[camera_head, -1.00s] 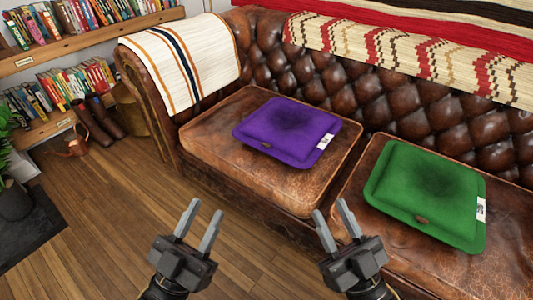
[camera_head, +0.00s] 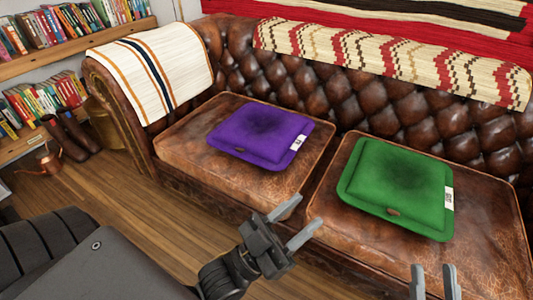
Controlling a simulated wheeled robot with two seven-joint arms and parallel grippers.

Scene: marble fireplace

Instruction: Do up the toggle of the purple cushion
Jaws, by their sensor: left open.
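The purple cushion (camera_head: 255,133) lies flat on the left seat of the brown leather sofa. A small brown toggle (camera_head: 240,149) shows at its front edge; whether a loop is around it is too small to tell. A white tag (camera_head: 298,142) is on its right edge. My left gripper (camera_head: 309,211) is open and empty, in front of the sofa, right of and nearer than the purple cushion, pointing right. My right gripper (camera_head: 434,266) shows only its two parted fingers at the bottom edge, below the green cushion; it is open and empty.
A green cushion (camera_head: 400,180) with a brown toggle (camera_head: 393,211) lies on the right seat. The sofa's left arm carries a striped blanket (camera_head: 155,65). Bookshelves, boots (camera_head: 72,135) and a copper watering can (camera_head: 46,160) stand at left. Wooden floor (camera_head: 110,190) lies in front.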

